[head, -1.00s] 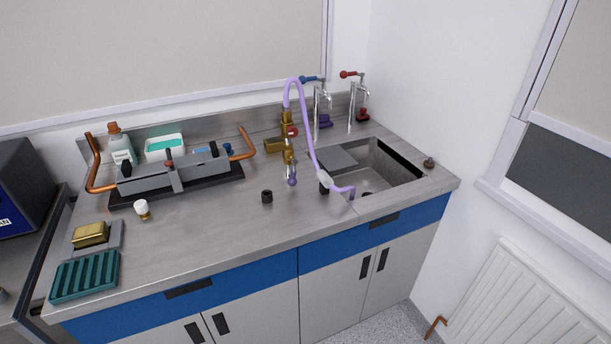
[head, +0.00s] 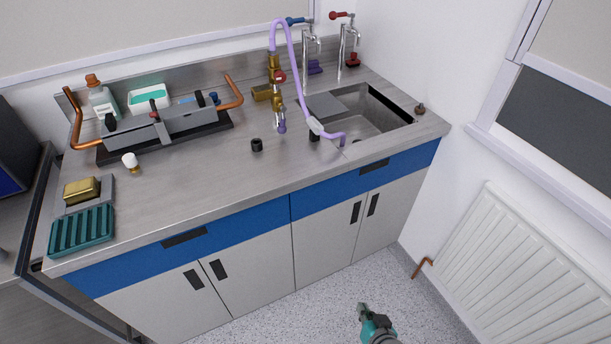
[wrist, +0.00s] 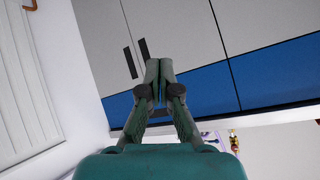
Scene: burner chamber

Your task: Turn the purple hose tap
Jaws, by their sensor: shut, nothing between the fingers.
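A purple hose (head: 293,62) arcs from a brass tap (head: 275,68) at the back of the worktop. It runs down to a white grip and a purple end at the sink's front edge. The brass tap has a red round handle and a purple-tipped spout. A purple knob (head: 315,67) sits at the back, near the base of the taller taps. My gripper (head: 362,307) is shut and empty above the floor in front of the cabinets, well apart from the hose. In the wrist view my gripper (wrist: 158,78) shows its fingers together against the cabinet fronts.
The worktop (head: 205,175) bears a grey burner unit (head: 165,128), a teal rack (head: 82,230) and a small black cylinder (head: 257,145). A sink (head: 375,120) lies at the right. A radiator (head: 490,265) stands on the right wall. The floor before the cabinets is clear.

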